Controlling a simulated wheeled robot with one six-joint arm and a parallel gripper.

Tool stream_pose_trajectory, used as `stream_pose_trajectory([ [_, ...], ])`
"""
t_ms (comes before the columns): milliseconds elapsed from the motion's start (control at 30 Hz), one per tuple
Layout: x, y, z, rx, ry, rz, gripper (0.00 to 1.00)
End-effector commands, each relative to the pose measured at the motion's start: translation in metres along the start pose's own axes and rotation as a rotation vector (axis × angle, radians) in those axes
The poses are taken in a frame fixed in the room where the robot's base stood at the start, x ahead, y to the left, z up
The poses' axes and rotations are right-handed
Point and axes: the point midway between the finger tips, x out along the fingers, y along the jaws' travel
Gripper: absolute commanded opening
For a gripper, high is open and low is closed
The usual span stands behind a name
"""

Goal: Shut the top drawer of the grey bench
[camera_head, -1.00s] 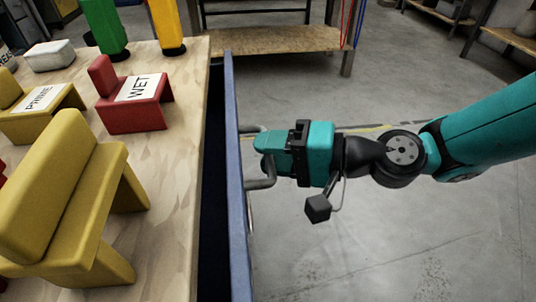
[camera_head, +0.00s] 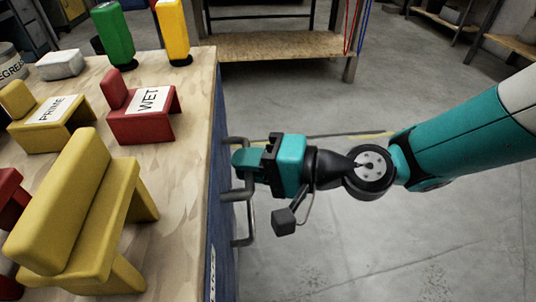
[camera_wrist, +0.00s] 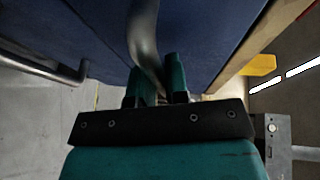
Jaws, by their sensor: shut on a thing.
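The bench has a pale wooden top (camera_head: 190,120) and a blue front, on the left in the head view. The top drawer's blue front (camera_head: 221,115) sits close under the edge of the top, and no open gap shows. My gripper (camera_head: 240,159) is shut on the drawer's grey bar handle, at the bench's right side. In the wrist view the handle (camera_wrist: 143,35) runs down between the two teal fingers of my gripper (camera_wrist: 157,76), against the blue drawer front (camera_wrist: 210,30). The fingers hide part of the handle.
A second bar handle (camera_head: 248,222) is lower on the front. On the top are yellow (camera_head: 60,215) and red (camera_head: 145,120) bench-shaped blocks, with green (camera_head: 115,35) and yellow (camera_head: 173,30) bottles. The floor (camera_head: 330,240) to the right is clear.

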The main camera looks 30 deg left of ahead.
Motion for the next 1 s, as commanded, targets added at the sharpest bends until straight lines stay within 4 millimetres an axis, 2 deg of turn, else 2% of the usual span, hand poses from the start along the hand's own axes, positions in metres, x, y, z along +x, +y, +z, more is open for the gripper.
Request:
stream_pose_trajectory([
  [333, 0.0093, -0.0022, 0.0041, -0.001, -0.004, -0.002, 0.00],
  [367, 0.0095, -0.0023, 0.0042, -0.001, -0.004, -0.002, 0.19],
  [433, 0.0091, -0.0022, 0.0040, -0.001, -0.004, -0.002, 0.35],
  [467, 0.0087, -0.0020, 0.0037, -0.001, -0.003, -0.002, 0.39],
  [1000, 0.0017, -0.0015, 0.0016, 0.001, 0.003, 0.001, 0.39],
])
